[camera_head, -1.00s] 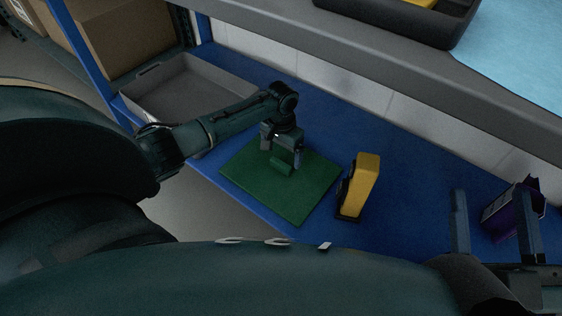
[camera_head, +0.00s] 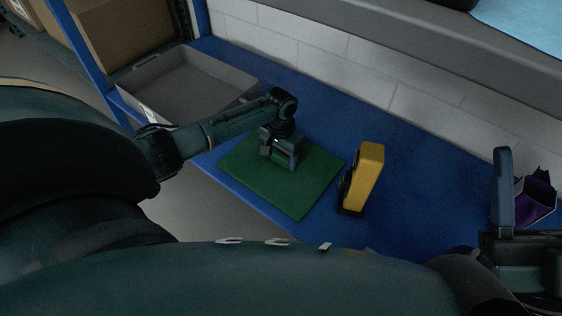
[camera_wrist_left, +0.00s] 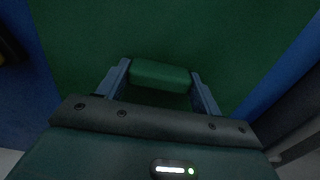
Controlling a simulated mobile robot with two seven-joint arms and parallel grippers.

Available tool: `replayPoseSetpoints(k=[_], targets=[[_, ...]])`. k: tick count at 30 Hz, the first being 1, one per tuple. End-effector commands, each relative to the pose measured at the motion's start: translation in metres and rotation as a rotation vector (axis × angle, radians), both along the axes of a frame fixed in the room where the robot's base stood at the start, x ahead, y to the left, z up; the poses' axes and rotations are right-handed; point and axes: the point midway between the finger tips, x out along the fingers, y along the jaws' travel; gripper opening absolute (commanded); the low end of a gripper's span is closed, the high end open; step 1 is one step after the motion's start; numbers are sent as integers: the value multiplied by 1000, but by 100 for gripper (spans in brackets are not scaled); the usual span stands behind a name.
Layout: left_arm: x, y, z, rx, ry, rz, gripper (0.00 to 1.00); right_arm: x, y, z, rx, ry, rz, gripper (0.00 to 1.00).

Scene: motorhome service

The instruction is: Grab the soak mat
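The soak mat (camera_head: 305,199) is a flat green square lying on the blue shelf, with a raised green block-like handle near its middle. In the left wrist view, the handle (camera_wrist_left: 160,75) lies between the fingers of my left gripper (camera_wrist_left: 161,84), close to both; clear contact does not show. In the head view, my left gripper (camera_head: 281,160) points down over the mat and hides the handle. Its fingers stay apart. My right gripper (camera_head: 520,215) is at the right edge, empty, with one upright finger clearly visible.
A yellow device (camera_head: 364,178) with a dark side stands just right of the mat. An open grey bin (camera_head: 228,105) stands at the shelf's left. A purple container (camera_head: 538,199) is behind my right gripper. A pale block wall (camera_head: 330,65) runs behind.

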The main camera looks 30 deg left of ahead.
Motion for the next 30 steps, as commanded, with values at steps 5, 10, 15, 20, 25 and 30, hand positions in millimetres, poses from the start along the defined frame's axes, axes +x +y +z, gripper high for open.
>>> replayPoseSetpoints(k=[5, 10, 15, 20, 25, 30], targets=[[0, 0, 0, 0, 0, 0, 49, 0, 0, 0, 1, 0, 1, 57], [0, 0, 0, 0, -1, 0, 40, 0, 0, 0, 1, 0, 1, 57], [0, 0, 2, 0, -1, 0, 40, 0, 0, 1, 0, 1, 0, 57], [0, 0, 21, 0, -2, -1, 40, 3, 1, -8, 11, 100, -4, 57], [0, 0, 56, 0, -2, 0, 40, 1, 4, -32, 31, 308, -5, 57], [0, 0, 86, 0, -2, 0, 40, -6, 6, -56, 43, 481, -8, 57]])
